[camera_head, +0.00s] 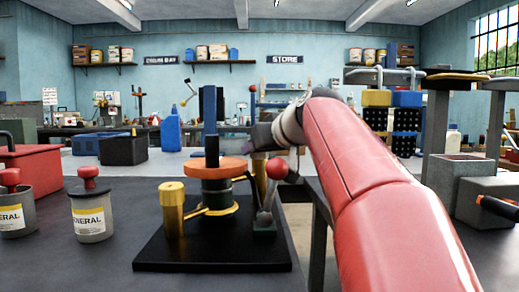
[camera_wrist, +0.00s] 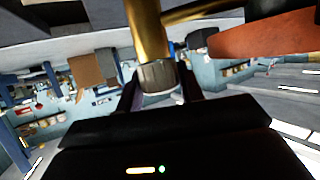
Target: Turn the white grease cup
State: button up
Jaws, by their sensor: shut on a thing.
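In the head view my gripper (camera_head: 245,148) reaches in from the right, just behind the machine with the orange disc (camera_head: 217,167). The cup cannot be made out in that view.
The machine stands on a black base plate (camera_head: 160,251) with a brass cylinder (camera_head: 172,208), a blue post (camera_head: 209,110) and a red-knobbed lever (camera_head: 277,169). Two labelled canisters, one here (camera_head: 92,212), stand at left. A grey open box (camera_head: 462,168) is at right.

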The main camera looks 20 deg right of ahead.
jog(key=o, duration=1)
jog(key=shift+v, duration=3.9)
